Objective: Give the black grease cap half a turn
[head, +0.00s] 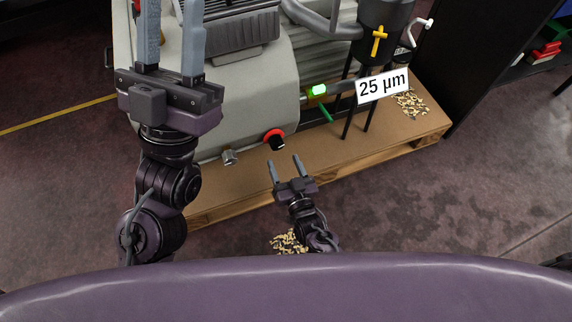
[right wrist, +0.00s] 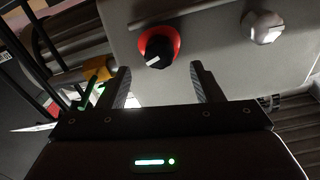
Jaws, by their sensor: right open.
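The black grease cap (head: 277,143) sticks out of a red ring on the front of the grey machine housing. In the right wrist view the cap (right wrist: 158,46) shows a white mark at its lower edge, inside the red ring. My right gripper (head: 285,160) is open and empty, just in front of the cap. In the right wrist view its fingers (right wrist: 160,78) stand apart with the cap between and beyond them, not touching it. My left gripper (head: 171,20) is raised at the upper left, its fingers wide apart, with no object visible between them.
A silver fitting (head: 230,156) sits left of the cap, also in the right wrist view (right wrist: 262,27). The machine stands on a wooden pallet (head: 345,163). Loose pellets (head: 289,242) lie on the floor.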

